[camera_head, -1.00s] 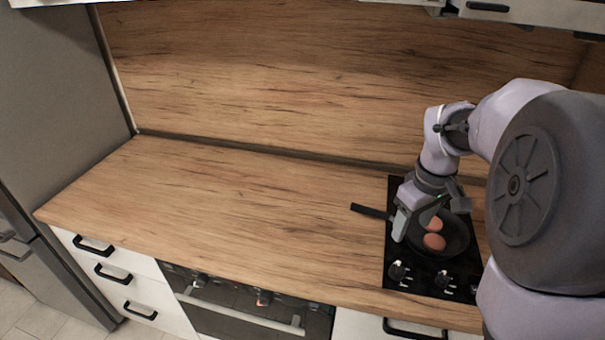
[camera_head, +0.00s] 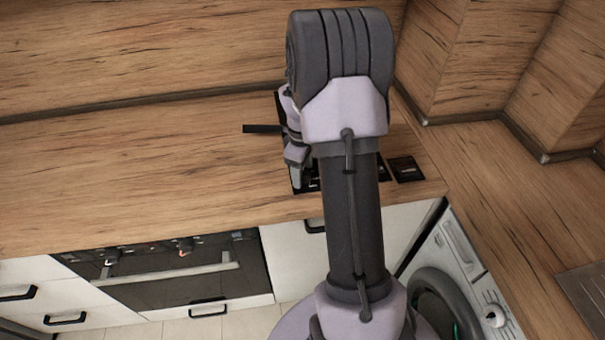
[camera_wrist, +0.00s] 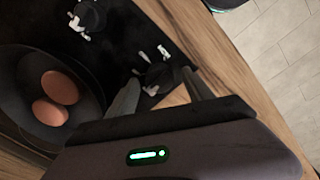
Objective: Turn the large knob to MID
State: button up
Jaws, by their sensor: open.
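In the wrist view, two dark knobs with white marks show on the black hob (camera_wrist: 55,22). One knob (camera_wrist: 157,74) sits between the fingertips of my gripper (camera_wrist: 160,80), which is open with one finger on each side. Contact with that knob cannot be told. The other knob (camera_wrist: 91,14) is farther off at the top. I cannot tell which is the large knob, and I cannot read a MID label. In the head view, my arm hides most of the hob and its knobs.
A pan (camera_wrist: 85,78) with two brown eggs (camera_wrist: 59,87) stands on the hob beside my gripper; its handle (camera_head: 262,128) points left. The counter (camera_head: 140,170) left of it is clear. An oven (camera_head: 180,275) and a washing machine (camera_head: 450,260) are below.

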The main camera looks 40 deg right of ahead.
grip_shut()
dwell(0.3)
jog(key=shift+m, duration=0.4)
jog(key=m, duration=0.4)
jog(key=shift+p, duration=0.35)
jog(key=m, duration=0.5)
jog(key=shift+w+d, duration=0.1)
jog(key=m, duration=0.5)
jog(key=shift+g, duration=0.3)
jog(key=m+b, duration=0.1)
jog(key=m, duration=0.3)
jog(key=shift+m, duration=0.4)
